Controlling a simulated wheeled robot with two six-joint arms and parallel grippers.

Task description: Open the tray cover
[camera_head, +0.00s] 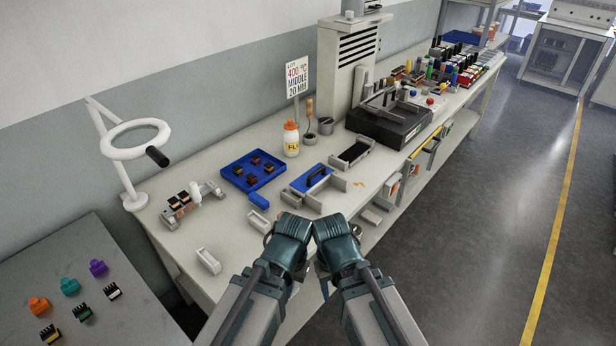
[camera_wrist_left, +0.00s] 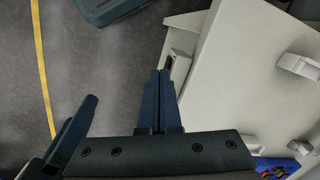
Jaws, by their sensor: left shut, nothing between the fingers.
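A grey tray (camera_head: 332,194) stands on the bench just beyond my grippers. A blue cover with a dark handle (camera_head: 315,178) lies over its left part. My left gripper (camera_wrist_left: 160,75) is shut and empty in the left wrist view, beside the bench edge and above the floor. In the head view its wrist (camera_head: 287,240) is in front of the tray, apart from the cover, and hides the fingertips. My right gripper (camera_head: 338,244) is close beside it; its fingers are hidden there. A blue finger at the left of the wrist view looks like part of it.
A blue tray (camera_head: 233,176) with several connectors lies left of the covered tray. Small grey holders (camera_head: 208,260) lie near the front edge. A white bottle (camera_head: 291,140) and a dark machine (camera_head: 390,125) stand farther back. Open floor lies to the right.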

